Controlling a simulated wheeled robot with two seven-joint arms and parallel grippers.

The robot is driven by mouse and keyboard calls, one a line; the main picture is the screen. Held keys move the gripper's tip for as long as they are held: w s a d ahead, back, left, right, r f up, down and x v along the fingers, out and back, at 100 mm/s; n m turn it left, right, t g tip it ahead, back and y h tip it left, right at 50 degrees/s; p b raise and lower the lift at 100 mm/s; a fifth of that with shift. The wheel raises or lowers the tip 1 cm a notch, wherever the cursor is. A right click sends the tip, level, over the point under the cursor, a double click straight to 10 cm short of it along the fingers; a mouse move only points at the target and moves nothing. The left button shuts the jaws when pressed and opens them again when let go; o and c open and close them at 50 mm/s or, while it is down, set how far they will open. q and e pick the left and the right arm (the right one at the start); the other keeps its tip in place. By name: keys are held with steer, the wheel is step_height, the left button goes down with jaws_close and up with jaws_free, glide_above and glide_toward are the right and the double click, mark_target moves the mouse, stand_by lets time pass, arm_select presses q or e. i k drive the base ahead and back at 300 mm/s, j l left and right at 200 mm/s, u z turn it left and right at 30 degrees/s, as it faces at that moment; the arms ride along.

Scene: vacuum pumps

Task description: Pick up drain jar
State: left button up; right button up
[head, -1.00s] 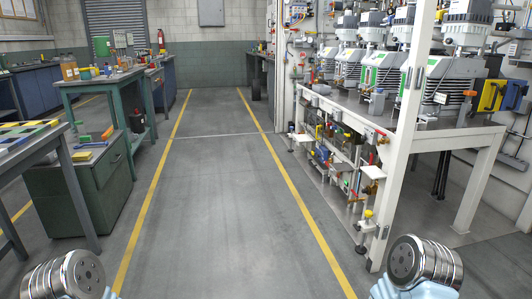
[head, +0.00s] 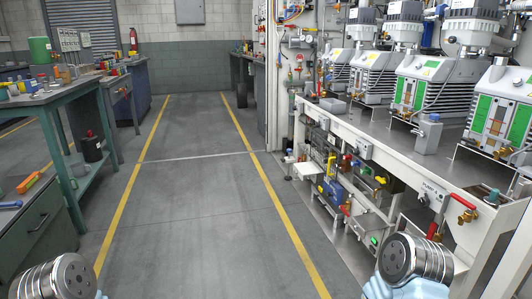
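I cannot pick out a drain jar for certain. Several small valves and vessels crowd the space under the white pump bench (head: 345,129) on the right, among them a blue part (head: 331,190). They are too small to tell apart. Several vacuum pumps (head: 430,85) with green and white fronts stand in a row on the bench top. Only round metal joints of my two arms show, at the bottom left and bottom right. Neither gripper is in view.
A clear grey aisle (head: 195,205) between yellow lines runs ahead. A green workbench (head: 85,90) with bottles and tools stands on the left, with a green cabinet (head: 45,218) nearer. A small white shelf (head: 306,172) juts out at the bench's lower left.

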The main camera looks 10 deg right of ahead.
mark_target(354, 115)
steer(key=i+j+z, duration=0.1)
steer(key=i+z, duration=0.35)
steer(key=i+j+z, duration=0.3)
steer(key=i+z, duration=0.2)
steer(key=i+j+z, duration=0.45)
steer(key=k+l, duration=0.05)
